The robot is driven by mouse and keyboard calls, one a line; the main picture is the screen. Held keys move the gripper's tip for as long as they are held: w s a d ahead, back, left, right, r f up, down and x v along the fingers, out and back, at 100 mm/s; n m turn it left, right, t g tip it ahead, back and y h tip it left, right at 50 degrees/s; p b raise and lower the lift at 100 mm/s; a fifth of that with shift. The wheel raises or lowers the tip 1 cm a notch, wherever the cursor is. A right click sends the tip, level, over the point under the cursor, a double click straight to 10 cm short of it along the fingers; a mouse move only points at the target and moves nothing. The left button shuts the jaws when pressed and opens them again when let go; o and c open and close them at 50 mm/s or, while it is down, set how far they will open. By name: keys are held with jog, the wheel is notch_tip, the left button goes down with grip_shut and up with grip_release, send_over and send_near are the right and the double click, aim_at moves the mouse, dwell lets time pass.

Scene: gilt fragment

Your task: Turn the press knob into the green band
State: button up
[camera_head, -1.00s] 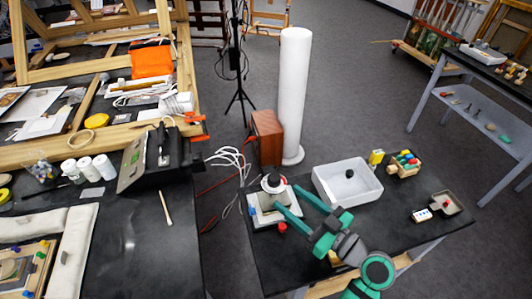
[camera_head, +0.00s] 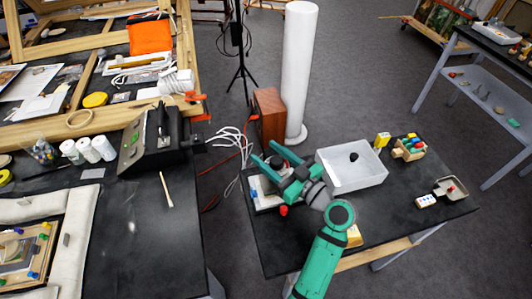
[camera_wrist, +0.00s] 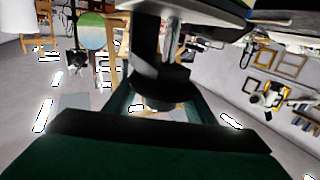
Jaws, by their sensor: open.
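A small press device (camera_head: 256,187) with a pale base stands at the left end of the right-hand black table. Its dark knob (camera_head: 278,161) shows partly between my gripper's fingers; a red button (camera_head: 283,211) sits at the base's front. My gripper (camera_head: 264,152) is open, with its green fingers reaching over the device from the right, one on either side of the knob in the head view. I cannot tell whether they touch it. The wrist view shows my open fingers (camera_wrist: 158,104) and a dark upright shape between them. The green band and the knob's pointer cannot be made out.
A white tray (camera_head: 365,183) holding a small black object stands right of my gripper. A wooden block box (camera_head: 408,154) and a small grey tray (camera_head: 451,194) stand farther right. A wooden box (camera_head: 269,115) and a white column (camera_head: 299,70) rise behind the device.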

jog(key=shift+w+a, duration=0.15)
jog(key=shift+a, duration=0.1)
jog(key=c, duration=1.1)
jog(key=shift+m+t+h, duration=0.4)
jog(key=shift+t+h, duration=0.1)
